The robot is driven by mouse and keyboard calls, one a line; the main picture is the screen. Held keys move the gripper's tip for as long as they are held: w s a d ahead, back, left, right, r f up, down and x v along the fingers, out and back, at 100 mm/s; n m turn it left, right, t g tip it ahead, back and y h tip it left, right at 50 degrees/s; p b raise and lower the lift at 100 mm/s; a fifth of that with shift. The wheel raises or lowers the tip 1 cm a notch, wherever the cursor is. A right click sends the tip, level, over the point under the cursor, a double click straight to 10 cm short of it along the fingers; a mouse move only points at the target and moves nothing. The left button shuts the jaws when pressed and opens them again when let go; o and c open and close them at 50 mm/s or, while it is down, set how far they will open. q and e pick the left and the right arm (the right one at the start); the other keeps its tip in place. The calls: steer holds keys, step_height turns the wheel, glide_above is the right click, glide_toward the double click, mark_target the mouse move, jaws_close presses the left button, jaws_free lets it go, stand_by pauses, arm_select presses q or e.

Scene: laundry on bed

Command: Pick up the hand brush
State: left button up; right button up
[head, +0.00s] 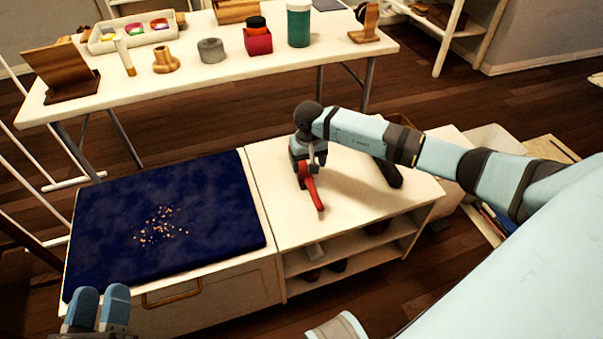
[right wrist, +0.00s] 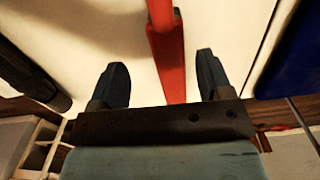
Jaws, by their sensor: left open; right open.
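The hand brush shows as a red handle (head: 313,191) on the white top of the low bench, partly hidden under my right gripper. In the right wrist view the red handle (right wrist: 171,60) runs down between the two dark fingers. My right gripper (head: 308,160) is above and around it, pointing down. In the right wrist view my right gripper (right wrist: 162,82) is open, with a gap on each side of the handle. The brush's bristles cannot be made out. My left gripper (head: 99,305) is open and empty near the front left of the bench.
A dark blue cushion (head: 210,190) with scattered crumbs (head: 160,226) covers the bench's left part. A black object (head: 387,172) lies right of the brush. Open shelves (head: 350,252) are below. A table (head: 200,88) with several items stands behind.

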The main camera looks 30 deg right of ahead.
mark_target(306, 175)
steer(key=shift+s+a+f+b, duration=0.15)
steer(key=shift+f+b, duration=0.25)
steer(key=shift+f, duration=0.65)
steer(key=shift+s+a+f+b, duration=0.15)
steer(key=shift+f+b, duration=0.25)
steer(key=shift+f, duration=0.65)
steer(key=shift+a+f+b, duration=0.2)
steer(key=shift+f+b, duration=0.2)
steer(key=shift+f, duration=0.65)
arm_select(q)
step_height(306, 175, down, 4)
steer(key=shift+w+d+r+g, duration=0.1)
steer(key=shift+r+g, duration=0.05)
steer(key=shift+g, duration=0.65)
arm_select(e)
steer(key=c, duration=1.1)
